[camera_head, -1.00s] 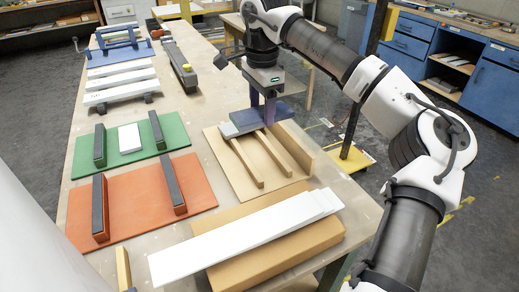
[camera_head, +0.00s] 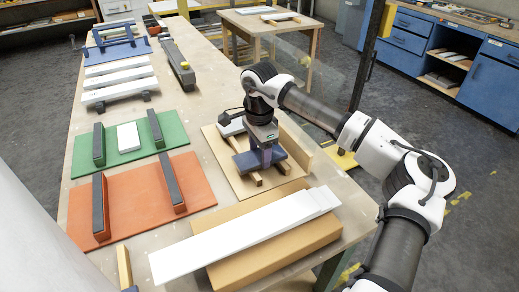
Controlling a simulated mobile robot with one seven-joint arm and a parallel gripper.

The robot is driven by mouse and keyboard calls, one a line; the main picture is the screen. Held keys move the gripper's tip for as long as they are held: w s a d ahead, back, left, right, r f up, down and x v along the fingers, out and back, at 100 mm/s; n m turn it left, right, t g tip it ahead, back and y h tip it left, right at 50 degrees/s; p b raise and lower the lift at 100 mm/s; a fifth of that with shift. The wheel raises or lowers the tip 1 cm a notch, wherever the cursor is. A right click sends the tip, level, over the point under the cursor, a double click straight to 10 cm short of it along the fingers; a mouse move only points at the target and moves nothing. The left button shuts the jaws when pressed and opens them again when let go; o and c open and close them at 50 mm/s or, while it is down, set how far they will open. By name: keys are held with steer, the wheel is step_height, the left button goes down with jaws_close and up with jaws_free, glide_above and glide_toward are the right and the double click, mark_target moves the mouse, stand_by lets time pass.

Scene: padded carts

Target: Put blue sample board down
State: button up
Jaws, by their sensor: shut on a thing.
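The blue sample board (camera_head: 245,162) is a small blue-purple plate in the head view. My gripper (camera_head: 262,157) points down and is shut on it. The board lies flat across or just above two wooden rails (camera_head: 283,167) on a tan base (camera_head: 224,160); I cannot tell whether it touches them. A grey board (camera_head: 231,127) lies at the far end of the rails, partly hidden behind my wrist. The fingertips and part of the blue board are hidden by the gripper body.
White strips on a cardboard box (camera_head: 275,262) lie in front of the tan base. An orange panel (camera_head: 135,203) and a green panel (camera_head: 172,129), both with dark bars, lie to the left. An upright tan side wall (camera_head: 296,146) borders the base on the right.

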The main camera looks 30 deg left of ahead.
mark_target(259, 155)
steer(key=o, duration=1)
steer(key=shift+f, duration=0.1)
step_height(259, 155, up, 12)
steer(key=shift+r+b, duration=0.15)
steer(key=shift+b, duration=0.35)
